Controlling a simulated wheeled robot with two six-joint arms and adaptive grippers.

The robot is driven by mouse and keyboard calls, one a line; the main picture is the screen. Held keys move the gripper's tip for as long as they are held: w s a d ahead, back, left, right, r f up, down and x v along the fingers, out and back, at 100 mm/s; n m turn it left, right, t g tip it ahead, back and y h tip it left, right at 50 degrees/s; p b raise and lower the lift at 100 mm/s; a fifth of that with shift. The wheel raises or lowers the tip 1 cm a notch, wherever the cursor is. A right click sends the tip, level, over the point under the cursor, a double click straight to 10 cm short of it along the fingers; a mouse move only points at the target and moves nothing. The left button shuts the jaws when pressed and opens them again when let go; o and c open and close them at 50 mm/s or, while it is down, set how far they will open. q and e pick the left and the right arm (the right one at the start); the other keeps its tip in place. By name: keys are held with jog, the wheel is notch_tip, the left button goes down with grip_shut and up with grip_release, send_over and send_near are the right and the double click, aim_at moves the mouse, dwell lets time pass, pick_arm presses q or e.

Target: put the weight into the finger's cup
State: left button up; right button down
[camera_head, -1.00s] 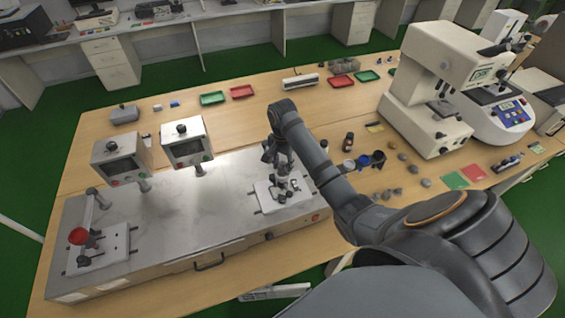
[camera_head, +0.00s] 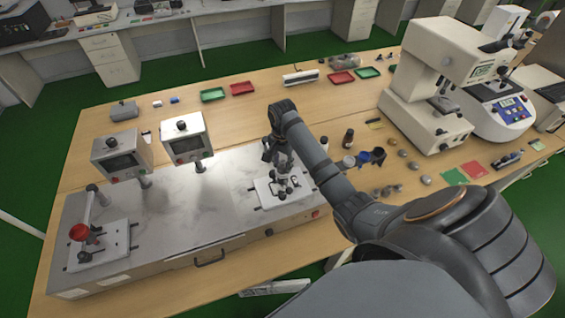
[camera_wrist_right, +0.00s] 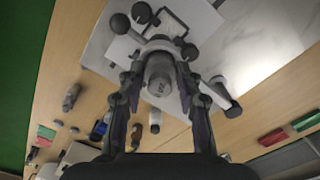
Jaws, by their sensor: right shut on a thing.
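The weight (camera_wrist_right: 160,73) is a grey metal cylinder between the fingers of my right gripper (camera_wrist_right: 158,84) in the right wrist view. The gripper is shut on it. In the head view my right gripper (camera_head: 280,163) points down over the right-hand test fixture on the bench apparatus. The fixture's white plate (camera_head: 266,197) carries dark knobs and small metal parts, which also show behind the weight in the wrist view (camera_wrist_right: 143,22). The finger's cup is not clearly distinguishable; the gripper and weight cover that area. I cannot tell whether the weight touches it. My left gripper is not in view.
Two small display boxes (camera_head: 187,140) stand left of my right arm. Small bottles and cups (camera_head: 363,158) stand right of the arm. A large white instrument (camera_head: 425,85) is farther right.

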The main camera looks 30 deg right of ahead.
dwell(0.3)
jog(key=shift+c, duration=1.4)
grip_release()
